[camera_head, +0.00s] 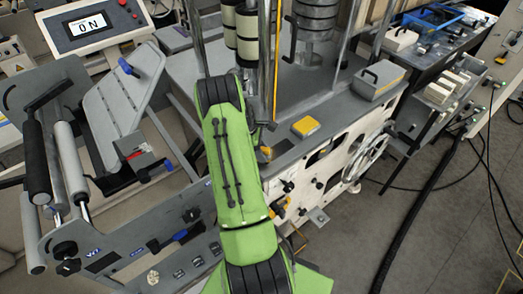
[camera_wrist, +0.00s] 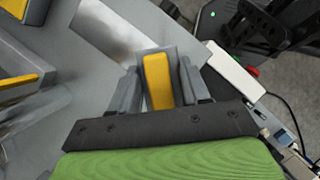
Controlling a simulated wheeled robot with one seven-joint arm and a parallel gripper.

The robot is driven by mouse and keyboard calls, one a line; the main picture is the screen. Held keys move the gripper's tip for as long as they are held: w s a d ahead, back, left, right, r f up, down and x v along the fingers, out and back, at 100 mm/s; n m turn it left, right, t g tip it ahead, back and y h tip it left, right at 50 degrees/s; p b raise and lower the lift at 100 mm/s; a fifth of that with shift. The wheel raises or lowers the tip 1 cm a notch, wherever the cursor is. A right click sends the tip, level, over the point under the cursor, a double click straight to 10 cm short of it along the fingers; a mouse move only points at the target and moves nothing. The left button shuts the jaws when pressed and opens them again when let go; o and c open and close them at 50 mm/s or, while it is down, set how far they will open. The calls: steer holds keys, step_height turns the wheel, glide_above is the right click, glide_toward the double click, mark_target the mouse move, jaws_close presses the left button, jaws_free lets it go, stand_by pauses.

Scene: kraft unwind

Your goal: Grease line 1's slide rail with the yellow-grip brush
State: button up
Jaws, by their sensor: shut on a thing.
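My gripper (camera_wrist: 158,72) shows in the wrist view, its two grey fingers on either side of a yellow grip. It is shut on this yellow-grip brush (camera_wrist: 157,88). A grey block or plate shows just behind the grip, and I cannot make out the bristles. In the head view my green arm reaches over the grey machine deck (camera_head: 345,98) and my gripper is not clearly seen. I cannot tell for certain which part is line 1's slide rail. A shiny metal plate (camera_wrist: 120,38) lies beyond the fingers in the wrist view.
A yellow block (camera_head: 306,127) lies on the deck right of my arm. A display reading "ON" (camera_head: 88,24) is at the upper left. A handwheel (camera_head: 365,158) sticks out at the right; grey floor (camera_head: 430,215) lies beyond.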

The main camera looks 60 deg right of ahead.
steer(key=shift+f+b, duration=0.55)
steer(key=shift+f, duration=0.3)
